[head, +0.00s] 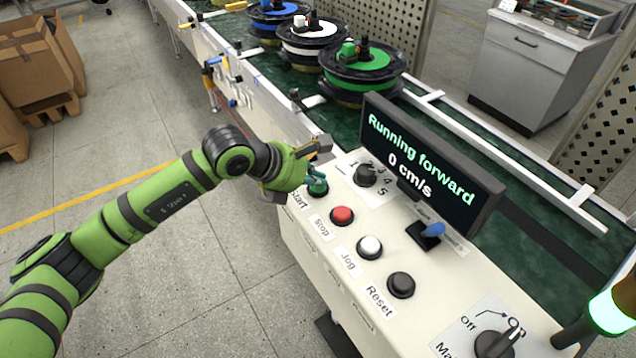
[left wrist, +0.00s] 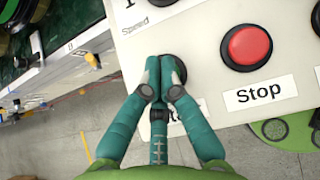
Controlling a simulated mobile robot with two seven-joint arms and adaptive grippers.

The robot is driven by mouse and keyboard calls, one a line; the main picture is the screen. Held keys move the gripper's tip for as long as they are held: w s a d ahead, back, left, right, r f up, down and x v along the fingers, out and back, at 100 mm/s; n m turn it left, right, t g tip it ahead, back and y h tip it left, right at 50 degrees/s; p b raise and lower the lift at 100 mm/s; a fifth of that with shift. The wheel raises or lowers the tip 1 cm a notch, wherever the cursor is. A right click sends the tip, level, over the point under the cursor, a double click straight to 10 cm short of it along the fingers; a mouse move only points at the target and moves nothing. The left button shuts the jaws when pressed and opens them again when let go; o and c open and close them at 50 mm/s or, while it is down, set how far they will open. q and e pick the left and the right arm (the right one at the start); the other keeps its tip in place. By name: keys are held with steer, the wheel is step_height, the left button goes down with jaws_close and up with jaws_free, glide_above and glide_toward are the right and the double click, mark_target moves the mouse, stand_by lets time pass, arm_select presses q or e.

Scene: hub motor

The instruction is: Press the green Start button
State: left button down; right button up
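The green Start button (head: 318,189) is at the left end of the button row on the white control panel (head: 330,255). My left gripper (head: 312,174) is right at it, with its teal fingers pointing down onto the button. In the left wrist view the fingertips (left wrist: 159,72) are together, with nothing seen between them. They cover most of the button, and only its dark rim (left wrist: 180,66) shows beside them. The fingers appear to touch the button; how far it is pressed cannot be told. The display (head: 425,165) reads "Running forward" and "0 cm/s". My right gripper is not in view.
The red Stop button (head: 342,216) is close by, also in the left wrist view (left wrist: 247,46). The white Jog button (head: 369,247), dark Reset button (head: 401,285), speed knob (head: 365,175) and blue-tipped lever (head: 432,232) are nearby. Spools (head: 362,72) stand on the green conveyor (head: 480,140).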

mark_target(316, 188)
arm_select(q)
steer(key=shift+f, duration=0.2)
steer(key=shift+r, duration=0.1)
steer(key=shift+r+p, duration=0.3)
steer(key=shift+r, duration=0.6)
steer(key=shift+r+p, duration=1.2)
steer(key=shift+r, duration=1.35)
steer(key=shift+s+d, duration=0.1)
